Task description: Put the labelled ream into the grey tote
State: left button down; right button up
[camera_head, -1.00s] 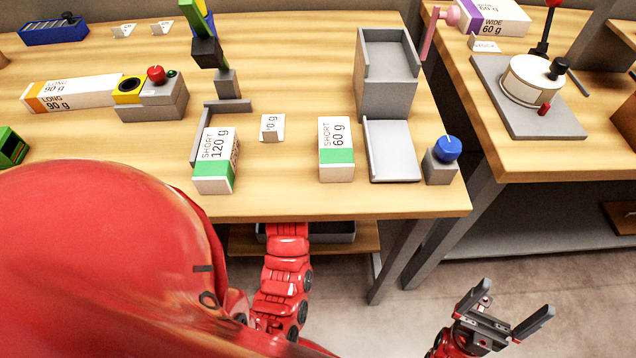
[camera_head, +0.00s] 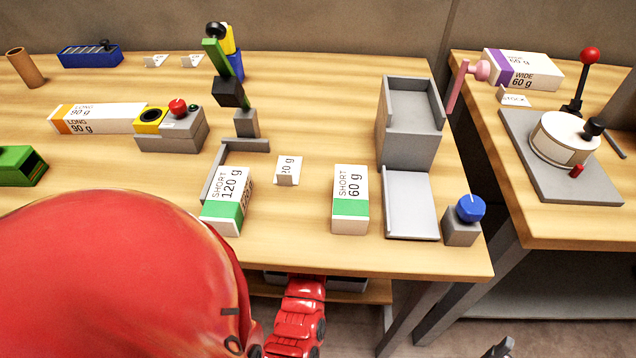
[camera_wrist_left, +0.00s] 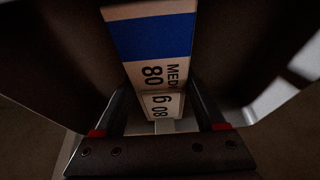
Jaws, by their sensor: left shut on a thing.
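A ream (camera_wrist_left: 152,45) with a blue band and "MED 80 g" lettering shows in the left wrist view. My left gripper (camera_wrist_left: 160,104) is shut on it, with a finger on each side of its near end. In the head view my left arm reaches down under the table's front edge, and the table hides its gripper and the ream. A grey container (camera_head: 348,284), perhaps the grey tote, shows only in part on a low shelf there. My right gripper (camera_head: 500,348) shows only a fingertip at the bottom edge; its opening cannot be seen.
The low shelf (camera_head: 375,292) lies under the tabletop. A second table (camera_head: 580,225) stands at right. Dark surfaces flank the ream closely in the wrist view.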

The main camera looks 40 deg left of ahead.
pick_arm(q)
jog(key=shift+f, duration=0.25)
grip_release()
jog(key=p+v, duration=0.1)
jog(key=v, duration=0.6)
jog(key=shift+w, duration=0.1)
jog(key=shift+s+d+r, duration=0.1)
jog(key=shift+s+r, duration=0.1)
jog(key=shift+r, duration=0.1)
dwell(0.3)
